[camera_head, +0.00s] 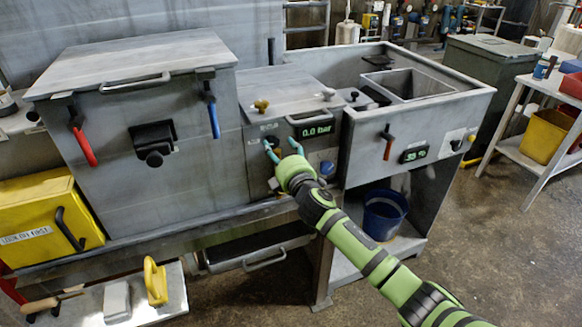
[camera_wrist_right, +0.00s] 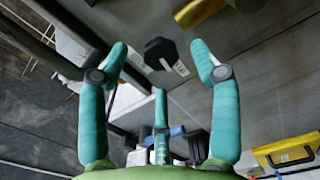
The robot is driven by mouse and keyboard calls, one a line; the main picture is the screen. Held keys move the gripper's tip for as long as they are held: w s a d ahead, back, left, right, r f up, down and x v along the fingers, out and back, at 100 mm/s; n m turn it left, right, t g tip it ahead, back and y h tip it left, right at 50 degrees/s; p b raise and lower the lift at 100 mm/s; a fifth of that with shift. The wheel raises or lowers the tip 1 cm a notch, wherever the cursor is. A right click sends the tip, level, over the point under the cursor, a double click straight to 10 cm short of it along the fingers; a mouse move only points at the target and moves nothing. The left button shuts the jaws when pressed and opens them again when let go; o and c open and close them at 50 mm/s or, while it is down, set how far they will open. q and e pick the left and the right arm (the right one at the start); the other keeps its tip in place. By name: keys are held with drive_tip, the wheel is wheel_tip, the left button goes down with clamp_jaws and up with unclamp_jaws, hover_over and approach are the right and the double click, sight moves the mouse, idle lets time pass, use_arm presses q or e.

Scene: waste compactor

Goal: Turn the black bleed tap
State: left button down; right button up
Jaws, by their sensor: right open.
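A black faceted knob, which looks like the bleed tap (camera_wrist_right: 160,52), shows in the right wrist view between and beyond the fingertips, with small white labels beside it. My right gripper (camera_head: 281,145) has teal fingers spread apart in front of the grey middle cabinet panel, left of and below the 0.0 bar display (camera_head: 316,131). In the right wrist view the gripper (camera_wrist_right: 160,60) is open with nothing held. I cannot tell whether a finger touches the knob. In the head view the fingers cover much of that spot. My left gripper is not in view.
A brass-yellow knob (camera_head: 262,105) sits above the gripper. A red-handled lever (camera_head: 82,146) and a blue-handled lever (camera_head: 212,115) are on the left cabinet. A blue round knob (camera_head: 327,168) is just right of my gripper. A blue bucket (camera_head: 384,215) stands below the sink.

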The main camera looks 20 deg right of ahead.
drive_tip(key=s, duration=0.9)
drive_tip(key=shift+s+d, duration=0.15)
drive_tip(key=shift+d, duration=0.1)
drive_tip(key=s+d+f+m+g, duration=0.1)
drive_tip(key=s+f+m+g, duration=0.2)
drive_tip(key=f, duration=0.9)
drive_tip(key=s+d+f+m+g+h, duration=0.1)
drive_tip(key=s+d+f+m+g, duration=0.15)
drive_tip(key=s+f, duration=0.65)
drive_tip(key=s+d+f+m+g, duration=0.1)
drive_tip(key=f+m+g, duration=0.15)
drive_tip(key=f, duration=1.35)
drive_tip(key=s+a+f+m+g, duration=0.1)
drive_tip(key=s+f+m+g, duration=0.15)
drive_tip(key=s+f, duration=0.6)
drive_tip(key=s+f+m+g, duration=0.1)
drive_tip(key=s+f+g, duration=0.35)
drive_tip(key=s, duration=0.75)
drive_tip(key=s+a+f+m+g, duration=0.1)
drive_tip(key=s+f, duration=0.3)
drive_tip(key=s, duration=0.6)
drive_tip(key=s+a+f+m+g, duration=0.1)
drive_tip(key=s+a+f+m, duration=0.1)
drive_tip(key=s, duration=0.7)
drive_tip(key=shift+s+a+f, duration=0.15)
drive_tip(key=shift+s+f, duration=0.25)
drive_tip(key=shift+f, duration=0.45)
